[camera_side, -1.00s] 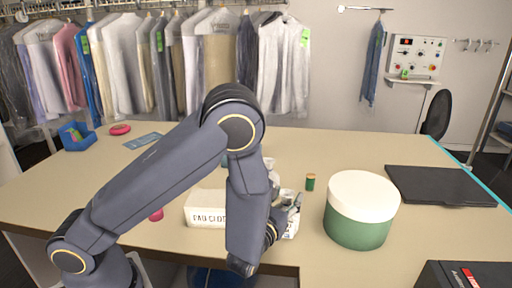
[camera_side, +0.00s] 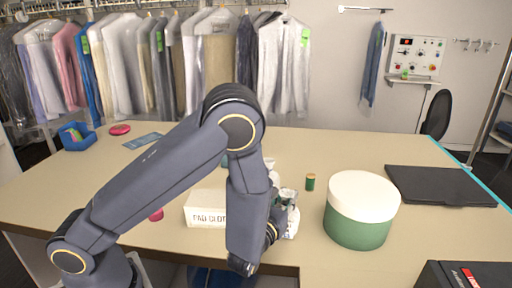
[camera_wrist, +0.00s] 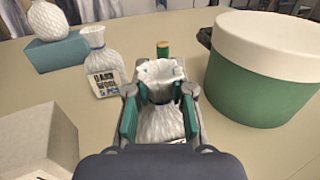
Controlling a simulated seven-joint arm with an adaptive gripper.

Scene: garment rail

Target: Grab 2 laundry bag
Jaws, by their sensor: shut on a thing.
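My gripper (camera_wrist: 160,98) is shut on the gathered neck of a white laundry bag (camera_wrist: 160,124), with one finger on each side. In the side view my gripper (camera_side: 283,203) is low over the table beside the box, and the held bag (camera_side: 292,224) is partly hidden by it. A second white bag (camera_wrist: 97,62), with a label reading "DARK WOOL 5 PCS", stands apart to the left. Another white, rounded bag-like thing (camera_wrist: 47,20) sits on a teal block (camera_wrist: 58,53). My arm hides most of these in the side view.
A white box (camera_side: 205,210) stands left of my gripper. A large green tub with a cream lid (camera_side: 360,212) stands close on the right. A small green cylinder (camera_side: 310,182) stands behind. A black flat case (camera_side: 440,186) lies far right.

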